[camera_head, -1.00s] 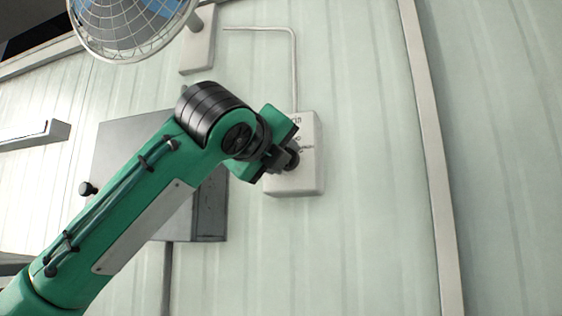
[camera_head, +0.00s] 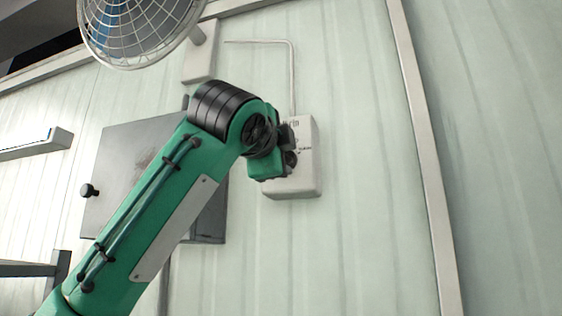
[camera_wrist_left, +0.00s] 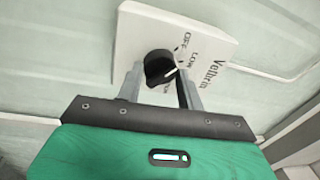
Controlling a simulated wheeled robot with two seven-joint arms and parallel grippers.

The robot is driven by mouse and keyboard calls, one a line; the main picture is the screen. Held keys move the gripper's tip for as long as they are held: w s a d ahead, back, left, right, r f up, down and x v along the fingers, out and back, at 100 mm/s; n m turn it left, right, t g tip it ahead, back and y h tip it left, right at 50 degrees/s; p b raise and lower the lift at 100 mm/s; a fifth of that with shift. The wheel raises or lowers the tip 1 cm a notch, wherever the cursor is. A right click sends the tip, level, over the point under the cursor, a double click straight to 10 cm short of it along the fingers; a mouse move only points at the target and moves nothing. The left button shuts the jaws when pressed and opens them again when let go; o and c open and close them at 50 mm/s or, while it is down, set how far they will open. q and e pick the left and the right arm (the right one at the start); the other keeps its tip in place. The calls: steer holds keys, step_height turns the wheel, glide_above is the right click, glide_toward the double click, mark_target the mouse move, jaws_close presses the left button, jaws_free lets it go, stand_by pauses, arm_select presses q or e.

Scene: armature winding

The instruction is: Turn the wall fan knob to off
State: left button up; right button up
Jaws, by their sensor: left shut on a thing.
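A white control box (camera_head: 305,183) is mounted on the pale green wall, and it fills the top of the left wrist view (camera_wrist_left: 218,28). It carries a black knob (camera_wrist_left: 158,66) with a white pointer mark and printed labels, among them OFF and LOW. The pointer slants toward the LOW side. My left gripper (camera_wrist_left: 163,82) is shut on the knob, with one grey finger on each side. In the head view, my left gripper (camera_head: 287,149) covers the box's left part and most of the knob.
The wall fan (camera_head: 138,25) with a round wire cage hangs at the top left. A conduit (camera_head: 293,75) runs down to the box. A grey cabinet (camera_head: 115,165) is behind my arm. A vertical trim strip (camera_head: 425,150) stands to the right, with bare wall around it.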

arm_select(q)
steer(key=shift+n, duration=0.6)
steer(key=o, duration=1)
steer(key=b+v, duration=0.7)
steer(key=v, duration=0.6)
steer(key=shift+s, duration=0.45)
steer(key=shift+w, duration=0.1)
